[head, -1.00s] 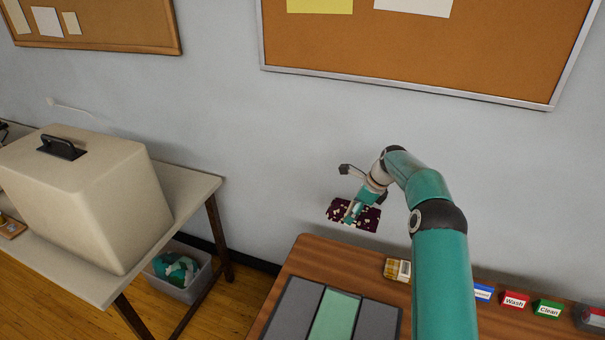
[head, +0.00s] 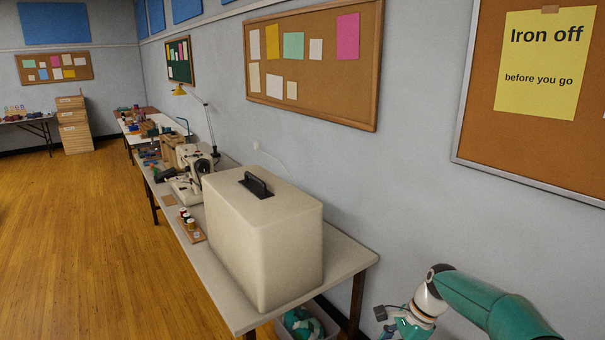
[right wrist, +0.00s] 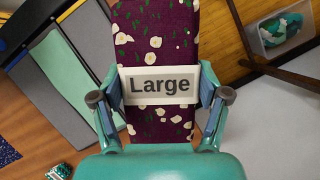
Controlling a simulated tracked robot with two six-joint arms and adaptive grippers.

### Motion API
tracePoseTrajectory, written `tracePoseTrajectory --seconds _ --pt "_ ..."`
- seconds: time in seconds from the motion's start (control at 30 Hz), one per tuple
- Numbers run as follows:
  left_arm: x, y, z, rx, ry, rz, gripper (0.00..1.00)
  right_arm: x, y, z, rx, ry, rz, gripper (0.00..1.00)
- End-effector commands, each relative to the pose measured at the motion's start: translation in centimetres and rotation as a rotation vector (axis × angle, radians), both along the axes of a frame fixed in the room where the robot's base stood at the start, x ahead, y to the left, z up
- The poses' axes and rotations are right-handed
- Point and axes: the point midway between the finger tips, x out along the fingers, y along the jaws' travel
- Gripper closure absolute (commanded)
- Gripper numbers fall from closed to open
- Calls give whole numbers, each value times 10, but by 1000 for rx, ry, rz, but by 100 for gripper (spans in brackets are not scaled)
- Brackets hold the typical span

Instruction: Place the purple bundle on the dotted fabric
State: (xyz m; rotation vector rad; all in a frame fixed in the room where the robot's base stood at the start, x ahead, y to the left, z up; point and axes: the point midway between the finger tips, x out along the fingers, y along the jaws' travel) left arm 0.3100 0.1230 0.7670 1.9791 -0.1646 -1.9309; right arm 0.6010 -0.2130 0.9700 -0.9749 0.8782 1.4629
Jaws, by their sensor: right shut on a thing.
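My right gripper (right wrist: 162,84) is shut on the purple bundle (right wrist: 157,30), a dark purple fabric with cream flowers and green leaves, wrapped in a white band reading "Large". The fingers press the band from both sides. In the head view my right gripper (head: 395,325) is at the bottom edge, right of the table with the beige case; the bundle is not visible there. A dark blue speckled piece (right wrist: 7,153) shows at the left edge of the right wrist view; I cannot tell whether it is the dotted fabric. My left gripper is not in view.
A beige case (head: 262,240) stands on the near end of a long table (head: 347,258), with a sewing machine (head: 190,183) beyond. A grey bin (right wrist: 285,30) sits under that table. Grey and green panels (right wrist: 75,68) lie on the wooden table (right wrist: 45,130).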

Motion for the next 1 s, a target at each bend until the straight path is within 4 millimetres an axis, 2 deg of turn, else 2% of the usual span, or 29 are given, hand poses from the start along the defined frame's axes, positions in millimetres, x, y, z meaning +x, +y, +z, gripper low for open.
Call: tracePoseTrajectory --seconds 0.03,0.1,0.2,0.27,0.4,0.5,0.63,0.9,1.0 --pt "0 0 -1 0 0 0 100 -11 15 -5 0 3 128 65" --pt "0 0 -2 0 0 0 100 -28 30 -12 0 4 316 65" --pt "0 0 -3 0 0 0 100 -51 42 -21 2 6 585 65" --pt "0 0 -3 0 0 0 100 -65 43 -26 2 6 742 65" --pt "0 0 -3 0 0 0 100 -91 34 -37 3 5 1065 65" --pt "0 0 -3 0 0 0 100 -100 28 -40 3 2 1251 65" --pt "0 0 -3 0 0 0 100 -101 25 -40 2 1 1400 65" --pt "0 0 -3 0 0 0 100 -101 25 -40 3 0 1501 65" --pt "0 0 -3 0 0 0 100 -107 21 -45 4 2 1587 65"
